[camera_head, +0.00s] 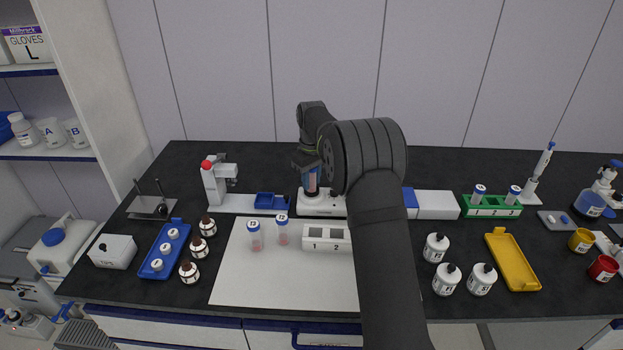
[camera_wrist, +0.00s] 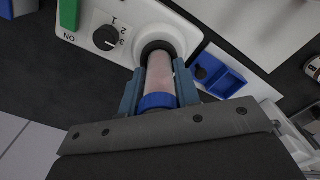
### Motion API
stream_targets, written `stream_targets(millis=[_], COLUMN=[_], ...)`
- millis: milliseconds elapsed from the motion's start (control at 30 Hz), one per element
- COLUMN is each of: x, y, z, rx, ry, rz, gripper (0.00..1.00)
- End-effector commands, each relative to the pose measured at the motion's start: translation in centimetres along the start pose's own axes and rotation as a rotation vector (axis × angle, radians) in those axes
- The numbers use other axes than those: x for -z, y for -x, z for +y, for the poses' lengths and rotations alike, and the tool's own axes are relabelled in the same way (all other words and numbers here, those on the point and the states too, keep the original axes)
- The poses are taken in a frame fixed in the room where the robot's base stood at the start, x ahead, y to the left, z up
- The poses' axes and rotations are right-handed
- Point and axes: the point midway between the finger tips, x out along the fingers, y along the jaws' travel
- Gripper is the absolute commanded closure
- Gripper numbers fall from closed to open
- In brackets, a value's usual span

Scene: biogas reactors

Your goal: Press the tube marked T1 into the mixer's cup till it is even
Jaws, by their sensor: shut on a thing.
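My gripper (camera_head: 308,164) is shut on a tube (camera_head: 311,182) with pinkish contents. In the wrist view the fingers (camera_wrist: 159,88) hold the tube (camera_wrist: 160,72) on both sides, below its blue cap (camera_wrist: 158,101). Its far end is at the dark round cup (camera_wrist: 158,46) of the white mixer (camera_head: 322,206); I cannot tell how deep it sits or whether it presses on the cup. Its marking is not readable. The mixer also shows in the wrist view (camera_wrist: 92,12), with a black dial (camera_wrist: 106,38) and a green switch (camera_wrist: 69,14).
Tubes marked T3 (camera_head: 255,236) and T2 (camera_head: 282,231) stand on the white mat (camera_head: 240,285) beside a white numbered block (camera_head: 327,239). A blue tray (camera_head: 272,202) is left of the mixer. Brown bottles (camera_head: 199,247) stand farther left. My arm hides part of the bench.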

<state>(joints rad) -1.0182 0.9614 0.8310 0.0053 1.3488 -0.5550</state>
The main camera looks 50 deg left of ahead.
Motion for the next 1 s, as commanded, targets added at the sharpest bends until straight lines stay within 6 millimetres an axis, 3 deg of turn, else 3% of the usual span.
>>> stream_targets(millis=[233,1000], x=[-0.1,0.0], y=[0.2,6.7], z=[-0.1,0.0], rx=[0.004,0.000], ry=[0.000,0.000], rz=[-0.006,0.000], gripper=[0.93,0.93])
